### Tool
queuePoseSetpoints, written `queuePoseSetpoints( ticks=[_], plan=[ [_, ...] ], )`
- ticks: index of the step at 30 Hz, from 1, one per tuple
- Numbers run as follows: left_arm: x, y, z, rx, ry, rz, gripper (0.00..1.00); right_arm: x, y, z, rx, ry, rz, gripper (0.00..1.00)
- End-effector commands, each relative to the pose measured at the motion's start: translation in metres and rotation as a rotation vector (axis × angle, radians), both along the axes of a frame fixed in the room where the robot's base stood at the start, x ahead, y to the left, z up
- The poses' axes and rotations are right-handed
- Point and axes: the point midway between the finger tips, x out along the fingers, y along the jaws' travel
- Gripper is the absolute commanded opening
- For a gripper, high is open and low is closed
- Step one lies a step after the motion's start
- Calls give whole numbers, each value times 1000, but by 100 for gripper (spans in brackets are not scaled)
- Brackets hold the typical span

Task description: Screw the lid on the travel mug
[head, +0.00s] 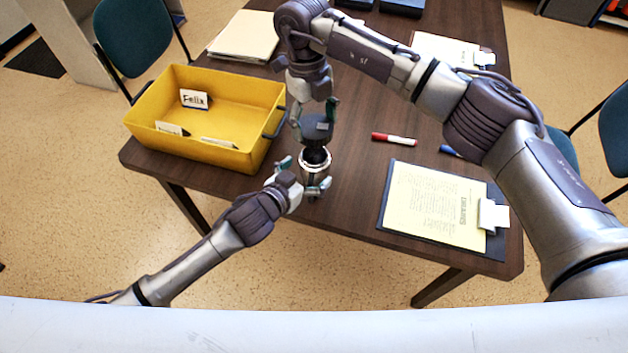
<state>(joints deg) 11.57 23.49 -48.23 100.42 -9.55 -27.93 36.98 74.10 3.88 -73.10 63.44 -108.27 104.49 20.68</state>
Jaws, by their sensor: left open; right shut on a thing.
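The travel mug (315,170) stands upright on the dark wooden table, with a pale metal rim and a dark open mouth. My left gripper (306,175) is open, with its fingers on either side of the mug. My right gripper (315,112) comes down from the far side and is shut on the dark round lid (317,129). The lid is just above and slightly beyond the mug's mouth in the picture, and the mouth shows uncovered. The exact gap between lid and mug cannot be told.
A yellow bin (190,154) with name cards stands left of the mug on the table (350,185). A red marker (394,139) and a clipboard (436,205) lie to the right. A paper stack (243,36) lies behind. The table between mug and clipboard is clear.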

Motion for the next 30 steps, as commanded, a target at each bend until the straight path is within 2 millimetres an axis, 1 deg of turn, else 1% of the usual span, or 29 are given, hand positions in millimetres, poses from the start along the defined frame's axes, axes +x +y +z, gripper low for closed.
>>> queuePoseSetpoints(
  ticks=[1, 3, 6, 10, 17, 18, 26, 30],
  plan=[
    [7, -4, -3, 0, 0, 1, 99, 0, 0, 0, 0, 0, 0, 47],
    [13, -7, -6, 1, 0, 2, 99, 0, 0, 0, 0, 0, 0, 47],
    [18, -11, -9, 0, 0, 0, 99, 0, 0, 0, 0, 0, 0, 47],
    [22, -13, -11, 0, 0, 0, 99, 0, 0, 0, 0, 0, 0, 47],
    [22, -13, -11, 0, 0, 0, 99, 0, 0, 0, 0, 0, 0, 47],
    [22, -13, -11, 0, 0, 0, 97, 0, 0, 0, 0, 0, 0, 47],
    [22, -13, -11, 1, 1, 1, 54, 0, 0, 0, 0, 0, 0, 47],
    [22, -13, -11, 1, 1, 1, 31, 0, 0, 0, 0, 0, 0, 47]
  ],
)
